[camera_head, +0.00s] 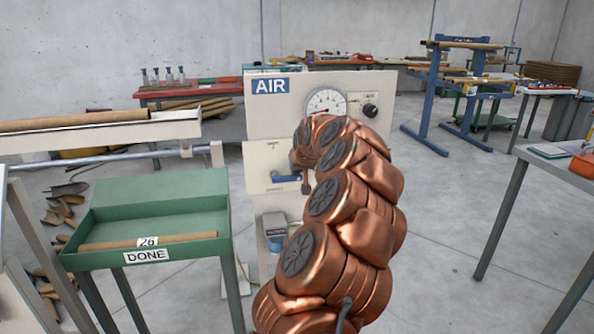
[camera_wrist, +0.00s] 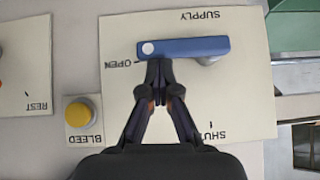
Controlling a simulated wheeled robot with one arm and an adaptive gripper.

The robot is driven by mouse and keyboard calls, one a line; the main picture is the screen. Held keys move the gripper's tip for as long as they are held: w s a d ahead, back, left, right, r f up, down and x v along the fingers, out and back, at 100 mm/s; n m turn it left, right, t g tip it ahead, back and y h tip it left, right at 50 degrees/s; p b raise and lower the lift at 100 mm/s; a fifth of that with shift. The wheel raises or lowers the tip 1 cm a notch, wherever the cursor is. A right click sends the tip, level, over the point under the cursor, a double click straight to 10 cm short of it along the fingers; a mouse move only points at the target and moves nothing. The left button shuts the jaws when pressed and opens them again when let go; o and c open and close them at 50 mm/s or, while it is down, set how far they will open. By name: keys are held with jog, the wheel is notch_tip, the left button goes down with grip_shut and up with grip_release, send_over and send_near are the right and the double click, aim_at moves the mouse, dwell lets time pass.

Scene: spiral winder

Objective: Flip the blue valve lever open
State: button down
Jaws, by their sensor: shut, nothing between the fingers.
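The blue valve lever (camera_wrist: 185,47) lies level across the upper part of a cream plate (camera_wrist: 240,105) in the wrist view. Its white-dotted end points at the OPEN mark (camera_wrist: 120,64); the SHUT mark (camera_wrist: 211,133) is lower down. The lettering there is upside down. The lever also shows in the head view (camera_head: 287,178), on the AIR panel, partly behind my arm. My gripper (camera_wrist: 159,68) is shut and empty, its fingertips just below the lever near the dotted end. I cannot tell whether they touch it.
A yellow BLEED button (camera_wrist: 78,114) sits left of the plate in the wrist view. A round gauge (camera_head: 325,102) and black knob (camera_head: 370,110) are higher on the panel. A green DONE tray (camera_head: 150,205) stands to its left. Open floor lies to the right.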

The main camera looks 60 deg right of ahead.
jog(key=shift+f, duration=0.15)
jog(key=w+d+r+v, duration=0.1)
jog(key=r+v, duration=0.1)
jog(key=v, duration=1.1)
jog(key=shift+w, duration=0.35)
dwell(0.4)
